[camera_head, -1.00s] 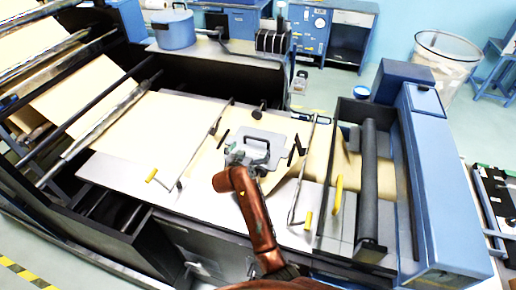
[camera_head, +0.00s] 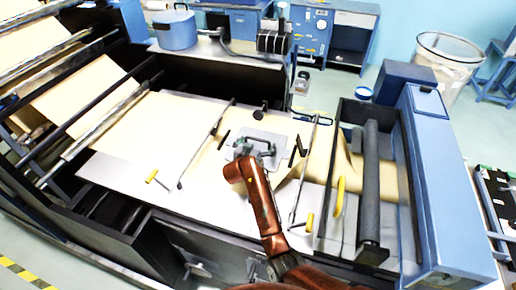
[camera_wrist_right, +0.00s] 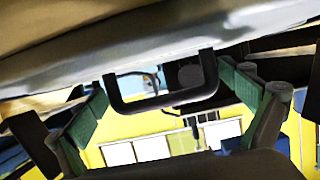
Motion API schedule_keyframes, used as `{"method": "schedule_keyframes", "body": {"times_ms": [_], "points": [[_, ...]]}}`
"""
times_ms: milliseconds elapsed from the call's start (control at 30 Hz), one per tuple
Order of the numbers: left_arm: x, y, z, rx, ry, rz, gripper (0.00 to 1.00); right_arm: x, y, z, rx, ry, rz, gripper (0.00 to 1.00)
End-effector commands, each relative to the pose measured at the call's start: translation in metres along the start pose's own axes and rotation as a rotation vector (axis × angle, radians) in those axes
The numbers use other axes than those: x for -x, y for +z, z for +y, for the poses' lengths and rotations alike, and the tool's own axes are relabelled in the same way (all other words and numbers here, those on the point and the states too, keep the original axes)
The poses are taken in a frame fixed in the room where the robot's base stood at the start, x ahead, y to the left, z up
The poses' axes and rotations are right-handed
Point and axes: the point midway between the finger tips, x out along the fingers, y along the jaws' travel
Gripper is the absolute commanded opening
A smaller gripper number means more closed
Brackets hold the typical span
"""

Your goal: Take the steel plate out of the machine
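The steel plate (camera_head: 277,138) is a flat grey square with a dark bar handle on its top. It lies on the brown paper in the middle of the machine bed (camera_head: 119,180). My right gripper (camera_head: 257,150) is at the plate's near side, by the handle, partly hidden by my copper-coloured wrist. In the right wrist view the plate (camera_wrist_right: 150,57) crosses the top and its dark U-shaped handle (camera_wrist_right: 162,103) stands between my spread fingers, with gaps on both sides. My left gripper is out of view.
Thin rods with yellow handles (camera_head: 310,222) stand on both sides of the plate. A dark roller (camera_head: 370,180) and blue housing (camera_head: 437,170) are to the right. Paper rolls and bars are at the left. A blue pot (camera_head: 175,32) stands behind.

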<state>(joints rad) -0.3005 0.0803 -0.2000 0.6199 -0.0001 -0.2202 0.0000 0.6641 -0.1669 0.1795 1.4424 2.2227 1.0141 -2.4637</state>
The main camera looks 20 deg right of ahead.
Motion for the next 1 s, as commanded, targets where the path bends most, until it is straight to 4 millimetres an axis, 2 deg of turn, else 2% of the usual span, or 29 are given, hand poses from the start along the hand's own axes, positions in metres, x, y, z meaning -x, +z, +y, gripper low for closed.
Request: {"method": "schedule_keyframes", "body": {"times_ms": [67, 900, 1000], "points": [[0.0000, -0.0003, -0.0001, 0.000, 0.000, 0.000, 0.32, 0.0000, 0.0002, 0.0002, 0.000, 0.000, 0.000, 0.89], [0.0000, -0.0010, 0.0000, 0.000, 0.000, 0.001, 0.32, -0.0004, 0.0003, 0.0012, 0.001, 0.002, 0.000, 0.32], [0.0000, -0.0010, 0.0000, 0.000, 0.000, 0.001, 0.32, 0.0005, -0.0040, 0.0001, -0.001, 0.000, 0.008, 0.32]]}}
